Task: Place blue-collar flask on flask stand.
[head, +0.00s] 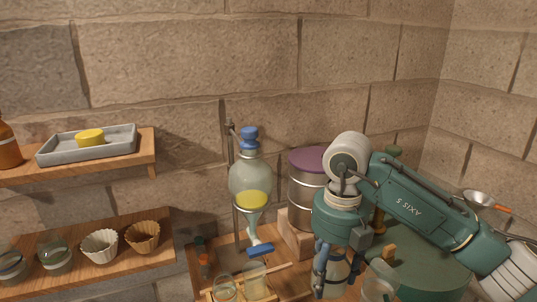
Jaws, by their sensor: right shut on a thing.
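My left gripper is not in view.
A glass separating funnel (250,178) with blue stopper and yellow liquid hangs left of a purple-lidded steel pot (304,190). A clear glass (378,281) stands close right of my gripper, before a green round body (430,268). Shelves (150,258) are at left.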

